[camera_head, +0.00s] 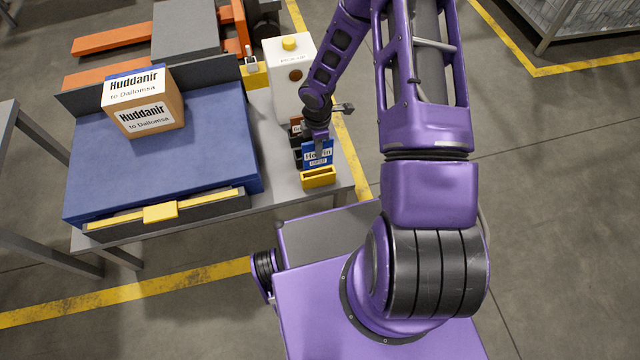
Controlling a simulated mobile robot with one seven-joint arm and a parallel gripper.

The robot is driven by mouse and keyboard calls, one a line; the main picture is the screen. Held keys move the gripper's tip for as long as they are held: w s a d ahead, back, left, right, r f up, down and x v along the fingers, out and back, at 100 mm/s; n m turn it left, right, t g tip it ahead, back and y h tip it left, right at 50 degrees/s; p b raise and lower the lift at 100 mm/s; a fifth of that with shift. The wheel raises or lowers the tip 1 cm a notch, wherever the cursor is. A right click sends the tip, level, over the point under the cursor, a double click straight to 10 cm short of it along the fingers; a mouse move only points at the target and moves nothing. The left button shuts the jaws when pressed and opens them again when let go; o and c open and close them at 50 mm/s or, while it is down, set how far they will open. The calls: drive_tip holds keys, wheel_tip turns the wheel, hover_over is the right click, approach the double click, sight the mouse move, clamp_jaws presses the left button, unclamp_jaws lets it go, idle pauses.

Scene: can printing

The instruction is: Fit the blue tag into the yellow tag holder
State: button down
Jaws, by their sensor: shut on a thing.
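The blue tag (318,158) with white lettering is upright near the right end of the grey table. My gripper (317,141) reaches down from above and is shut on its upper part, which partly covers the lettering. The yellow tag holder (319,180) is a small open box at the table's near right edge. The tag's lower edge is right at or just behind the holder's back rim. I cannot tell whether it is inside the holder or only behind it.
A blue platform (190,165) with a cardboard box (150,118) labelled Huddanir fills the table's left. Dark tag slots stand beside the gripper. My purple arm and base take up the right side.

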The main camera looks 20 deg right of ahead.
sight(318, 166)
wheel_tip(318, 166, down, 10)
drive_tip(key=shift+r+b, duration=0.15)
drive_tip(key=shift+b, duration=0.85)
drive_tip(key=shift+f, duration=0.2)
drive_tip(key=c, duration=0.9)
unclamp_jaws()
wheel_tip(318, 166, up, 12)
drive_tip(key=p, duration=0.2)
drive_tip(key=shift+r+p, duration=0.25)
drive_tip(key=shift+p, duration=0.15)
